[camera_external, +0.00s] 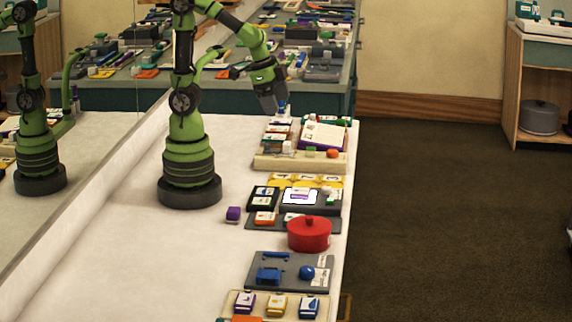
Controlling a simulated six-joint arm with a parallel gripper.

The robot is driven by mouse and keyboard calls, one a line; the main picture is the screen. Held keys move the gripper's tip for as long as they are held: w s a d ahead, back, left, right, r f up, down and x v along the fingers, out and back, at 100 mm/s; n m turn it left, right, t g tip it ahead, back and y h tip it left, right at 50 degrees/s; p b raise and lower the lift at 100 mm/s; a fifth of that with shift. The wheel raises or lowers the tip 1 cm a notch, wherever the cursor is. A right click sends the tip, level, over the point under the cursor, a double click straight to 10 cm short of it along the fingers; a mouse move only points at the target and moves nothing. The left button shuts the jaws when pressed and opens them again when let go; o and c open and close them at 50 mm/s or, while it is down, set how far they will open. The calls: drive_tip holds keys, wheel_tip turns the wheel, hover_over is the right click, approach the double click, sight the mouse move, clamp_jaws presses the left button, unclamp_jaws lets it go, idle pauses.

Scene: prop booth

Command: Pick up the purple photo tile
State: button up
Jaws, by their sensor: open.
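Several small purple pieces show, and I cannot tell for sure which is the photo tile. A purple block (233,214) sits alone on the white table, left of the dark trays. A small white and purple tile (299,195) lies on a bright white panel on a dark grey stand (318,208). A white and purple tile (245,303) stands in a beige tray (232,299) at the front. My gripper (281,108) is open and points down over the far end of the table, well beyond all three. Small items partly overlap its tips in view.
A red lidded pot (309,234) stands near the table's right edge. A grey tray (255,282) with blue shapes lies in front of it. Yellow tiles (306,181) and a beige tray (262,163) lie farther back. The table's left side is clear beside a mirror-like panel (95,160).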

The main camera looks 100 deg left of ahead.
drive_tip(key=w+d+f+n+g, duration=0.1)
drive_tip(key=w+f+g, duration=0.25)
drive_tip(key=f, duration=0.55)
drive_tip(key=n, duration=0.1)
hover_over(296, 190)
drive_tip(key=shift+h, duration=0.4)
drive_tip(key=f, duration=0.8)
drive_tip(key=shift+s+d+f, duration=0.15)
drive_tip(key=shift+d+f, duration=0.05)
drive_tip(key=shift+d, duration=0.05)
drive_tip(key=shift+w+a+f, duration=0.1)
drive_tip(key=shift+f, duration=1.35)
drive_tip(key=shift+w+a+f, duration=0.1)
drive_tip(key=shift+f, duration=1.35)
drive_tip(key=c, duration=1.1)
drive_tip(key=shift+r, duration=0.15)
